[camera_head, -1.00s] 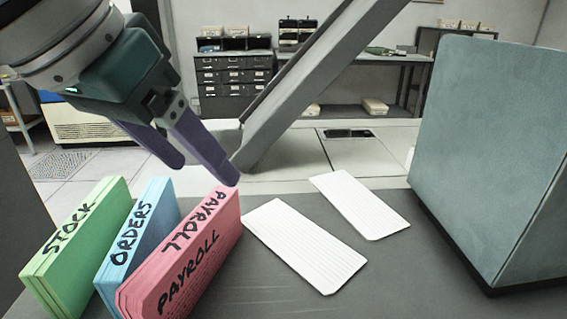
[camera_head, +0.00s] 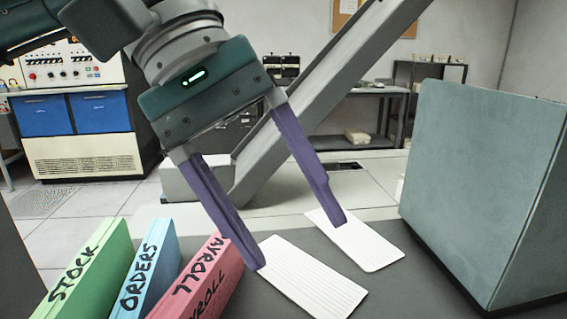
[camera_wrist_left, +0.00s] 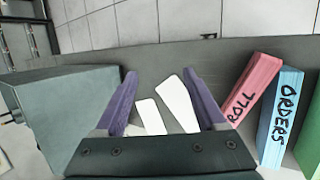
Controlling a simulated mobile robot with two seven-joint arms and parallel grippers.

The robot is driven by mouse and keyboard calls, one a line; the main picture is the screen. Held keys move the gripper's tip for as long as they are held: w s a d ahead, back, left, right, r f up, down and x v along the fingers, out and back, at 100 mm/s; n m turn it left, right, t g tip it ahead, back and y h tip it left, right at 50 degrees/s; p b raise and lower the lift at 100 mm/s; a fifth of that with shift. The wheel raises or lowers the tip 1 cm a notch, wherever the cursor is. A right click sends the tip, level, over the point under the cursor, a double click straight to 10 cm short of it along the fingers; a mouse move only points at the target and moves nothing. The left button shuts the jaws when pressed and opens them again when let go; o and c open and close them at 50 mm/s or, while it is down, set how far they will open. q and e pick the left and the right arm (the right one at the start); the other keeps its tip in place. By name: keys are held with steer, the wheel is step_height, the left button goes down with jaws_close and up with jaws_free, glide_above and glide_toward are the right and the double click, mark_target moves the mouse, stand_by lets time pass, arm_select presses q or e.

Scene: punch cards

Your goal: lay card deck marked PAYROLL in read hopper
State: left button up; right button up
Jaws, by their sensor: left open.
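The pink card deck marked PAYROLL (camera_head: 205,280) stands on edge on the dark grey tabletop at the lower left of the head view, right of the other decks. It also shows in the left wrist view (camera_wrist_left: 252,88), right of my fingers. My left gripper (camera_head: 302,245) is open and empty, its two purple fingers spread above the white cards, to the right of the PAYROLL deck. One finger overlaps the deck's right edge in the head view; whether they touch cannot be told. My left gripper also shows in the left wrist view (camera_wrist_left: 160,88). I cannot identify the read hopper. My right gripper is not in view.
The blue ORDERS deck (camera_head: 148,270) and green STOCK deck (camera_head: 88,270) stand left of PAYROLL. Two white cards (camera_head: 310,283) (camera_head: 375,248) lie flat on the table. A large grey-green box (camera_head: 480,190) stands at right. A grey sloping beam (camera_head: 335,80) rises behind the table.

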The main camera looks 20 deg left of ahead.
mark_target(196, 272)
arm_select(q)
steer(key=a+m+y, duration=0.1)
steer(key=a+y, duration=0.1)
steer(key=a, duration=0.1)
steer(key=a+f+m+y, duration=0.1)
steer(key=a+y, duration=0.1)
steer(key=a, duration=0.2)
steer(key=a+f+m+y, duration=0.1)
steer(key=a+y, duration=0.1)
steer(key=a, duration=0.1)
steer(key=shift+w+a+f+m, duration=0.2)
steer(key=shift+w+f+m, duration=0.1)
steer(key=shift+m, duration=0.1)
steer(key=f, duration=0.2)
steer(key=a+f+p, duration=0.1)
steer(key=f, duration=0.4)
steer(key=f+p, duration=0.1)
steer(key=f, duration=0.2)
steer(key=shift+w+d, duration=0.15)
steer(key=shift+d, duration=0.05)
steer(key=shift+r, duration=0.1)
steer(key=shift+c, duration=0.4)
jaws_close()
